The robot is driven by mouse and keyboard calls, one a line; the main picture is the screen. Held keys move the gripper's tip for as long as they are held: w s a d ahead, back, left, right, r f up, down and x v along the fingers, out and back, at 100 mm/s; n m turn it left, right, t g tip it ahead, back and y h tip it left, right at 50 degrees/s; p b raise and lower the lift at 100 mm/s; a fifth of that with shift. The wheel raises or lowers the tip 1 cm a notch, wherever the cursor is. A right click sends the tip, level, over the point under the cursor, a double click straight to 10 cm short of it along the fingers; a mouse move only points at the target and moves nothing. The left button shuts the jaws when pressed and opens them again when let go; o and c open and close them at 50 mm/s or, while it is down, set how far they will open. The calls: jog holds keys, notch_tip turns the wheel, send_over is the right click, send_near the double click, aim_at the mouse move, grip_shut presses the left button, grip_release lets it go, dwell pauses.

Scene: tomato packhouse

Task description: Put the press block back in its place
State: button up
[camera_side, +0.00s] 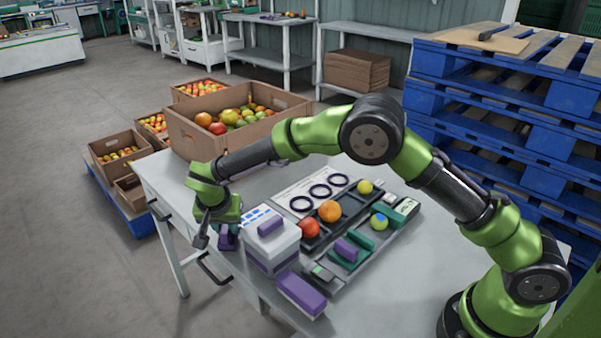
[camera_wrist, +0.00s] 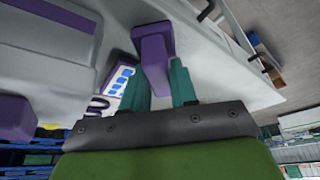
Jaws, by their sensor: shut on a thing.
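My gripper (camera_side: 227,226) is at the left end of the table, close beside a pale box. In the wrist view its two teal fingers (camera_wrist: 163,85) are shut on a purple block (camera_wrist: 152,45), which I take to be the press block. The block also shows in the side view (camera_side: 228,239), low beneath my gripper and partly hidden by it. I cannot tell whether it touches the table. The pale box (camera_side: 264,245) has a purple band and a purple piece (camera_side: 270,226) on top. Which spot is the block's place is not clear.
A dark tray (camera_side: 335,270) holds an orange fruit (camera_side: 330,211), a red one (camera_side: 309,229) and other pieces. A purple-topped block (camera_side: 302,293) lies at the front edge.

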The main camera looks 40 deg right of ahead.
jog(key=shift+f, duration=0.4)
jog(key=o, duration=1)
jog(key=shift+c, duration=0.2)
jog(key=c, duration=0.3)
jog(key=shift+r, duration=3.55)
